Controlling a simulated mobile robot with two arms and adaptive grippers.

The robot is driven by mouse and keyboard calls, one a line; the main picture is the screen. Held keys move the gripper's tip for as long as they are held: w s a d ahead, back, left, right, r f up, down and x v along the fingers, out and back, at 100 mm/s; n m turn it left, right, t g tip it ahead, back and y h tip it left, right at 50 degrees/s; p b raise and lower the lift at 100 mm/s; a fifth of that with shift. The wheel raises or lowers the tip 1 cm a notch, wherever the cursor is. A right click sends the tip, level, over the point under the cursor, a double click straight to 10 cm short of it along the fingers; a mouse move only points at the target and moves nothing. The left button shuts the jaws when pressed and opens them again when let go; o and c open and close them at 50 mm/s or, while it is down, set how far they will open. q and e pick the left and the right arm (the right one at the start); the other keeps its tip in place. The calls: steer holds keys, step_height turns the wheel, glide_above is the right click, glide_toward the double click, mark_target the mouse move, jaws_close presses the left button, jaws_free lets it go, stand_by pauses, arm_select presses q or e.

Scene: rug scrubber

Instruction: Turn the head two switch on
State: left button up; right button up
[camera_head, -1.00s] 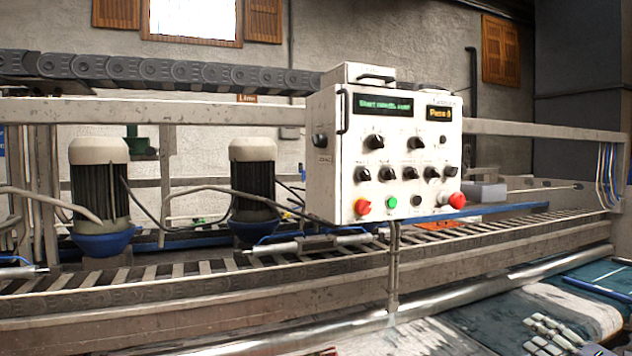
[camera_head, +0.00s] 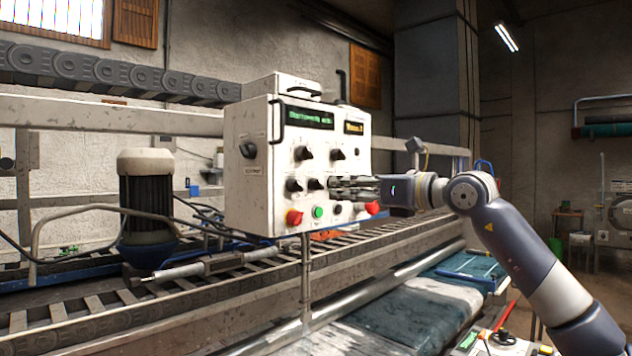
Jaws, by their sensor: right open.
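The white control box (camera_head: 250,185) stands left of centre, with its front panel turned partly to the right. Two black rotary knobs sit in its upper row, a left one (camera_head: 303,153) and a right one (camera_head: 338,154). In the lower row, two knobs show at the left, the first (camera_head: 293,185) and the second (camera_head: 315,184). The rest of that row is hidden behind my right gripper (camera_head: 335,184). The labels are too small to read, so I cannot tell which knob is head two. My right gripper is open, its fingers close to the panel; contact is unclear. My left gripper is not in view.
Below the knobs are a red button (camera_head: 294,217), a green button (camera_head: 318,212) and another red button (camera_head: 373,207) just under my right gripper. A motor (camera_head: 146,200) stands left of the box. A conveyor frame (camera_head: 170,310) runs below.

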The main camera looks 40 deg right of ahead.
mark_target(321, 185)
steer(key=w, duration=0.2)
steer(key=w+p, duration=0.1)
steer(key=w, duration=0.1)
steer(key=w+a+p, duration=0.1)
steer(key=w, duration=0.1)
steer(key=shift+w+r, duration=0.1)
steer(key=shift+r, duration=0.1)
steer(key=shift+w+f, duration=0.1)
steer(key=shift+w, duration=0.4)
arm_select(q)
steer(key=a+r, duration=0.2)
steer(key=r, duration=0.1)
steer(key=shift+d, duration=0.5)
arm_select(e)
jaws_close()
